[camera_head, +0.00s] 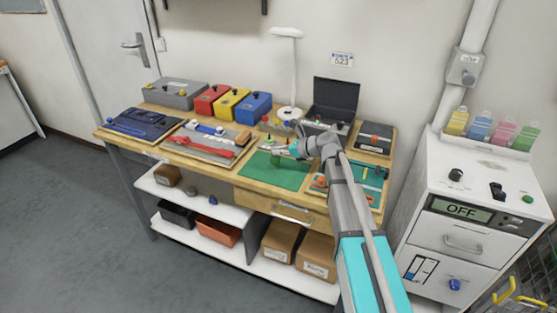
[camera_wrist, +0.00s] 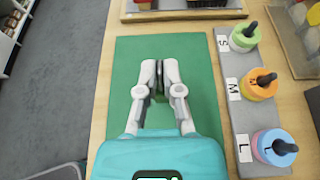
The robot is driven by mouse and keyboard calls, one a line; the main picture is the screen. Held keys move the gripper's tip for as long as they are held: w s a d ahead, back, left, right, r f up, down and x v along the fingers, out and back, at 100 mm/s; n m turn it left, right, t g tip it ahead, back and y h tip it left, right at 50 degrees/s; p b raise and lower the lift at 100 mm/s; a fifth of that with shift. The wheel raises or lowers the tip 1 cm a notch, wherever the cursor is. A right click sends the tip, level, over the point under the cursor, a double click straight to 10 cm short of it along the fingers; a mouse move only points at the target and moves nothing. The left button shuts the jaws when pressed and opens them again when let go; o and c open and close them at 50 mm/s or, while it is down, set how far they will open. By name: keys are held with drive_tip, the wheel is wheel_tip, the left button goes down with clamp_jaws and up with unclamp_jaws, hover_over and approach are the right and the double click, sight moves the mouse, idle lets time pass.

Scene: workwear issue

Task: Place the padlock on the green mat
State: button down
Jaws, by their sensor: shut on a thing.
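The green mat (camera_head: 285,175) lies on the workbench near its front edge, and fills the middle of the wrist view (camera_wrist: 130,65). My gripper (camera_wrist: 158,72) is over the mat with its two fingers close together, shut on a small dark, greenish thing (camera_wrist: 158,90), which I take to be the padlock. Most of it is hidden between the fingers. In the head view my gripper (camera_head: 275,149) is over the back part of the mat, with a small green thing (camera_head: 275,158) under the fingertips. I cannot tell whether the held thing touches the mat.
A grey board with coloured rings on pegs (camera_wrist: 250,90), labelled S, M and L, is right of the mat in the wrist view. A tray with red tools (camera_head: 205,150) lies left of the mat. An open black case (camera_head: 335,100) stands behind. The mat's front part is clear.

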drive_tip(key=shift+f+b, duration=0.9)
drive_tip(key=shift+f, duration=0.35)
drive_tip(key=shift+f, duration=0.15)
drive_tip(key=c, duration=0.8)
unclamp_jaws()
drive_tip(key=shift+r, duration=0.25)
drive_tip(key=p+v, duration=0.4)
drive_tip(key=v, duration=0.8)
drive_tip(key=shift+p, duration=0.35)
drive_tip(key=shift+f, duration=0.1)
